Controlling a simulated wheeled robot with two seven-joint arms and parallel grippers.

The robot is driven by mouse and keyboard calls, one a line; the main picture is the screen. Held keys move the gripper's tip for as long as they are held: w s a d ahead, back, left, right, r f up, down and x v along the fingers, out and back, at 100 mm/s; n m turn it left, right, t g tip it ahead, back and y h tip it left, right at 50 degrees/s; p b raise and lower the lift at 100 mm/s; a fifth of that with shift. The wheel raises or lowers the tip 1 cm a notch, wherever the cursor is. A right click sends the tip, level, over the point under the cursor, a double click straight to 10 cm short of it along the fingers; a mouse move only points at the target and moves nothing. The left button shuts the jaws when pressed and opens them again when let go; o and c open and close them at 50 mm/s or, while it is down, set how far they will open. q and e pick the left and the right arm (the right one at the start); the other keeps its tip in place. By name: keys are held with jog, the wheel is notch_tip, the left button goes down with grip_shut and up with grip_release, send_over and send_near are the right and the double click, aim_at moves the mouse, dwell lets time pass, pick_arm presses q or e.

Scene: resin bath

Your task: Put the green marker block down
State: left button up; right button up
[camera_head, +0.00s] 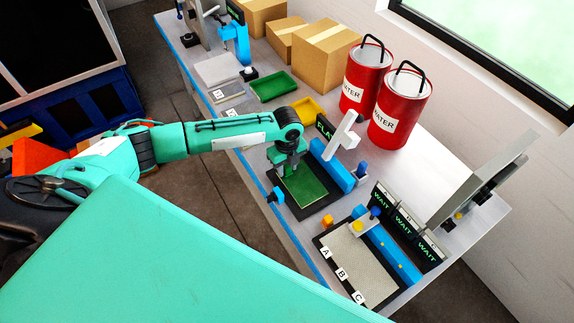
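My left gripper (290,168) points down over a green plate (308,188) set in a black-framed station in the middle of the table. Its fingers are small and dark here, so I cannot tell whether they are open or shut, or whether they hold anything. I cannot make out a separate green marker block; it may be hidden at the fingers or blend with the green plate. My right gripper is not in view.
The white table (442,158) holds two red water cans (386,128), cardboard boxes (325,55), a green tray (273,87) and a yellow tray (299,106). A grey panel marked A, B, C (362,262) stands nearer, with WAIT displays (403,227) behind it.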

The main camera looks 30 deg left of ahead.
aim_at(287, 166)
pick_arm(q)
jog(key=shift+o, duration=1.1)
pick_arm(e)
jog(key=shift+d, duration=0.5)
pick_arm(q)
jog(key=shift+r, duration=0.25)
notch_tip(287, 166, up, 12)
jog(key=b, duration=0.3)
jog(key=shift+b, duration=0.3)
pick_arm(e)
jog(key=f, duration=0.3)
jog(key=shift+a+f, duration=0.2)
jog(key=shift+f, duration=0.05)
pick_arm(q)
jog(key=shift+f, duration=0.1)
